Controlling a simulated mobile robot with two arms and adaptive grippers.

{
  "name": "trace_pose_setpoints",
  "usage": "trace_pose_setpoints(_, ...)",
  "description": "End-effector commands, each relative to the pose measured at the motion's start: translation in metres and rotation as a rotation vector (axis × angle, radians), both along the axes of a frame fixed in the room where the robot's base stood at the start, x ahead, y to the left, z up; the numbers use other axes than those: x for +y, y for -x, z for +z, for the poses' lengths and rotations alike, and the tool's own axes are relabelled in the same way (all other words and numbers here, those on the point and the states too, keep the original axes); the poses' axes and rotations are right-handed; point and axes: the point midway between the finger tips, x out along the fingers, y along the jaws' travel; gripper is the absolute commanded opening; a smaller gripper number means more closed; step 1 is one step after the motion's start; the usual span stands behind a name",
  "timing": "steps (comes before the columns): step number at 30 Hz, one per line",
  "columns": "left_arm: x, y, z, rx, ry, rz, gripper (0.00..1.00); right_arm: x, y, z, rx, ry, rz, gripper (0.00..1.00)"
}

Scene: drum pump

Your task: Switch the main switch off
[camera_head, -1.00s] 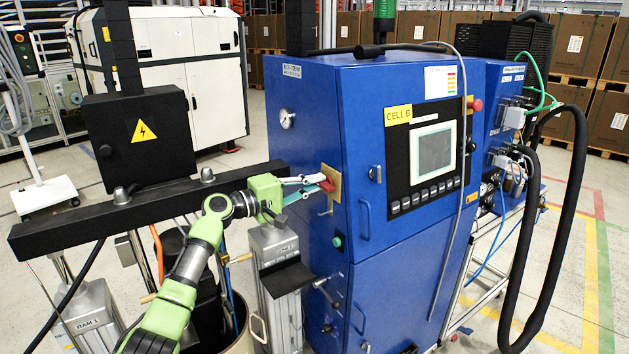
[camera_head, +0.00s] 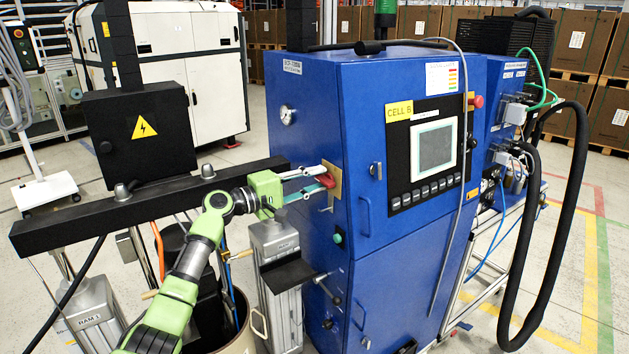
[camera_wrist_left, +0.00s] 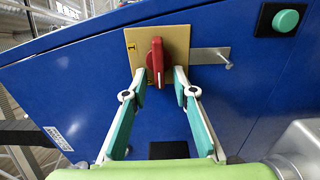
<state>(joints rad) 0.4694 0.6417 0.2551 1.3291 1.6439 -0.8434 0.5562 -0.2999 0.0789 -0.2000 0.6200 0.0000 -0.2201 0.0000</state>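The main switch is a red rotary handle (camera_wrist_left: 156,60) on a yellow plate (camera_wrist_left: 135,40), fixed to the side of the blue cabinet. In the left wrist view the handle stands nearly upright, and a "1" shows at the plate's upper left. The lower marking is mostly hidden. The red handle (camera_head: 325,180) also shows in the head view, partly covered by the fingers. My left gripper (camera_wrist_left: 160,82) is open, one finger on each side of the handle's lower part, with a gap visible on both sides. My right gripper is in neither view.
A green push button (camera_wrist_left: 285,20) and a metal hasp (camera_wrist_left: 212,57) sit right of the switch. A black beam (camera_head: 150,203) runs behind my left arm. A grey cylinder unit (camera_head: 275,240) stands below the gripper, close to the cabinet.

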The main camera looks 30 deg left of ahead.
Motion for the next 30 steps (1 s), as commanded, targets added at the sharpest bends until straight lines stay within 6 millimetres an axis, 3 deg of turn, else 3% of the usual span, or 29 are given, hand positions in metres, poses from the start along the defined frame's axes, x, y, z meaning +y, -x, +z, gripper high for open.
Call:
trace_pose_setpoints(7, 0.004, 0.01, -0.001, 0.001, -0.002, -0.001, 0.26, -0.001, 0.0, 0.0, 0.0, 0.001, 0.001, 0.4)
trace_pose_setpoints(21, 0.039, 0.093, -0.002, 0.002, -0.002, 0.0, 0.26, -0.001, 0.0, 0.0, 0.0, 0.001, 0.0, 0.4)
trace_pose_setpoints(30, 0.046, 0.111, -0.001, 0.0, 0.0, -0.001, 0.26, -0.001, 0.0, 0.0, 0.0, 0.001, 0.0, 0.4)
